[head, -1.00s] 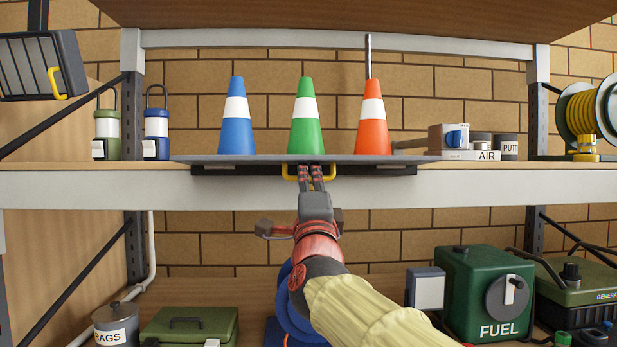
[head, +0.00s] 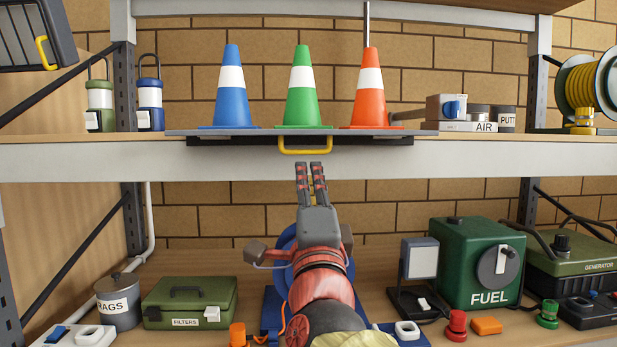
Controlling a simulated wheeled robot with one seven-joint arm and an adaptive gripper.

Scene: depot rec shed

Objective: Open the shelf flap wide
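The shelf flap (head: 300,132) is a thin grey panel at the front edge of the upper shelf in the head view. It shows nearly edge-on, lying about level, above a dark strip. Its yellow handle (head: 306,152) hangs at the middle front. Blue (head: 231,105), green (head: 302,105) and orange (head: 369,105) cones stand upright just above the panel's edge; I cannot tell whether they rest on it.
Two lanterns (head: 150,107) stand left on the upper shelf; small boxes and cans (head: 467,126) and a yellow reel (head: 581,88) stand right. Below are a green filters case (head: 190,295), a rags can (head: 118,306), a fuel box (head: 470,265) and a generator (head: 577,265).

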